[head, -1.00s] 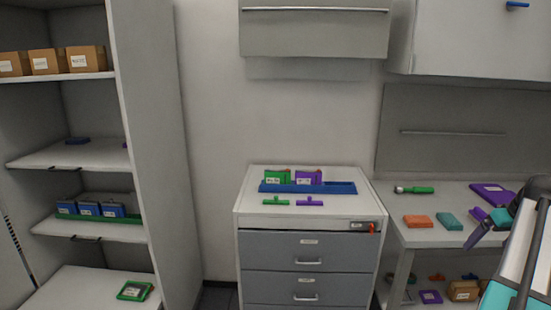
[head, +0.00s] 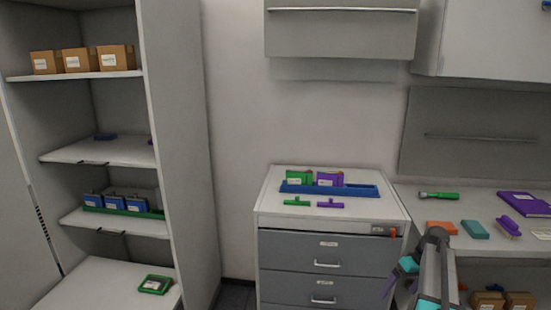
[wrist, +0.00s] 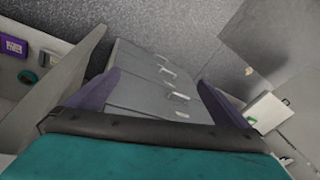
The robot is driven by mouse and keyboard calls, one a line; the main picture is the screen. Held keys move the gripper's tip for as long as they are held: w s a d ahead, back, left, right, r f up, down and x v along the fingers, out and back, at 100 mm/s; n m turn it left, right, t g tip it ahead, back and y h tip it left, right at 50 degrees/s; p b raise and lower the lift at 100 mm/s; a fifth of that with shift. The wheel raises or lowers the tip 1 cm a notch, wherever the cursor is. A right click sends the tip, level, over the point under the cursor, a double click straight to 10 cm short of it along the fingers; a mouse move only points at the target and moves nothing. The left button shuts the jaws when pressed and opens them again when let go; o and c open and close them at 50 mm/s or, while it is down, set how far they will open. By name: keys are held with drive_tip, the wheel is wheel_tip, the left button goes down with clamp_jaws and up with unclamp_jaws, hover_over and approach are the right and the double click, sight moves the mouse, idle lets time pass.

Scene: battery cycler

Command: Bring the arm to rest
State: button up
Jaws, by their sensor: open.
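My gripper (wrist: 160,98) is open in the wrist view, its two purple fingers wide apart with nothing between them. Beyond the fingers are the grey drawer fronts and the floor. In the head view my arm comes in at the lower right, in front of the right-hand bench. The gripper end there points down and left, beside the drawer cabinet (head: 334,248). Part of the arm is cut off by the bottom edge of the picture.
The cabinet top holds a blue tray (head: 360,190) with a green and a purple unit. The bench (head: 407,200) carries a green flashlight (head: 438,196), an orange block (head: 441,228) and a teal block (head: 474,229). Shelving (head: 185,150) stands left.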

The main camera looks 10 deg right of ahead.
drive_tip(key=s+a+f+n+g+y, duration=0.1)
drive_tip(key=s+a+f+g, duration=0.1)
drive_tip(key=a+f, duration=0.85)
drive_tip(key=s+a+f+n+g, duration=0.1)
drive_tip(key=s+a+f+g, duration=0.15)
drive_tip(key=a+f, duration=0.85)
drive_tip(key=s+a+f+n+g, duration=0.1)
drive_tip(key=s+a+f, duration=0.2)
drive_tip(key=s+a, duration=0.4)
drive_tip(key=s+a+f+g, duration=0.1)
drive_tip(key=s+a+f, duration=0.35)
drive_tip(key=a, duration=0.35)
drive_tip(key=s+a+f+m+h, duration=0.1)
drive_tip(key=s+a+f+m, duration=0.1)
drive_tip(key=s, duration=0.7)
drive_tip(key=s+a+f+m+h, duration=0.1)
drive_tip(key=s+a+f+h, duration=0.1)
drive_tip(key=s, duration=0.6)
drive_tip(key=shift+s+f+m+g, duration=0.35)
drive_tip(key=shift+s+m+g, duration=0.05)
drive_tip(key=shift+g, duration=0.05)
drive_tip(key=shift+c, duration=0.3)
